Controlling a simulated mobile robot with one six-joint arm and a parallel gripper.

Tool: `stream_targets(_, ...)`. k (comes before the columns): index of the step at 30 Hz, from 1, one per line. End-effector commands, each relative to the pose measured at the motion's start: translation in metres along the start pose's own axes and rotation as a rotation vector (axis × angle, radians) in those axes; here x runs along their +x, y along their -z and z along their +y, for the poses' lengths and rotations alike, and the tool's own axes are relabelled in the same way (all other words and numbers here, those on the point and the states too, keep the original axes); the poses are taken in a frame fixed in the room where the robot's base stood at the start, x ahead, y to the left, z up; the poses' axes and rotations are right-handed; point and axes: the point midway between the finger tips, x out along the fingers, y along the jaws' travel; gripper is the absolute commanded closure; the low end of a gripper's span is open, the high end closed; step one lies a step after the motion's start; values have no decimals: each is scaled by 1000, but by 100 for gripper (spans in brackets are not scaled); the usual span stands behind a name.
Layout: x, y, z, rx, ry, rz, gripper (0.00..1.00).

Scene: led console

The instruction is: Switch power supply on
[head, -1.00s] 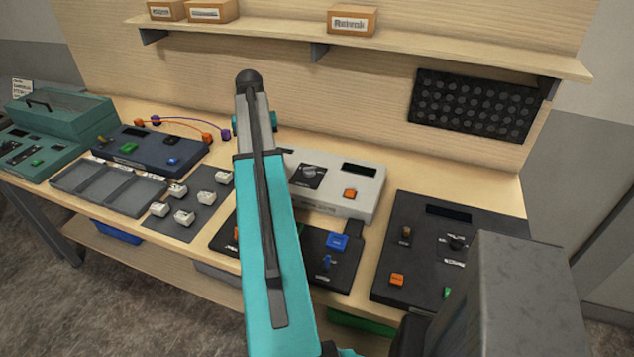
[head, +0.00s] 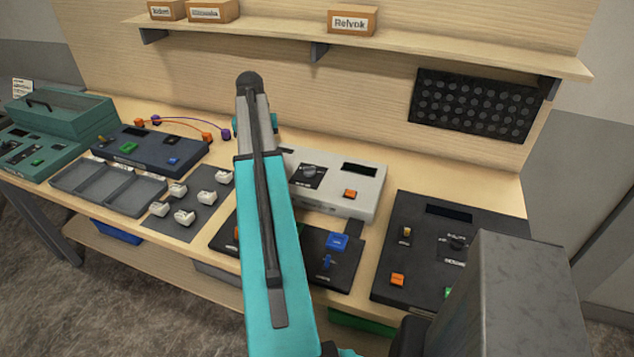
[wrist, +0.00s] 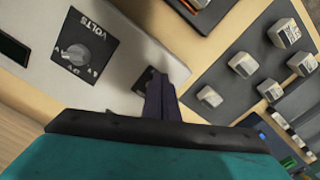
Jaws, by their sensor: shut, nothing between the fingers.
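The power supply (head: 336,208) is the pale grey box in the middle of the bench. It has a dark display (head: 360,169), a black dial plate (head: 309,173) and an orange button (head: 350,193). In the wrist view its dial (wrist: 77,53) is marked VOLTS and its display (wrist: 13,48) is dark. My gripper (wrist: 158,84) is shut and empty, with its tips at a small dark switch (wrist: 146,77) near the box's edge. The fingers partly cover the switch, so its position and any contact are unclear. In the head view my arm hides the gripper.
A black console (head: 440,205) stands to the right and a dark blue one (head: 150,146) to the left. A black unit with a blue button (head: 337,242) lies in front of the supply. White blocks (head: 184,217) sit on a grey mat left of my arm.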

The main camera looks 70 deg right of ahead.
Motion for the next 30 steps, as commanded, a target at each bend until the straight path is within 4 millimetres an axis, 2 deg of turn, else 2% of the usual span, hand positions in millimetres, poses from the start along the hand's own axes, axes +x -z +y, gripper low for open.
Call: stream_targets(30, 21, 0, 0, 0, 0, 0, 100)
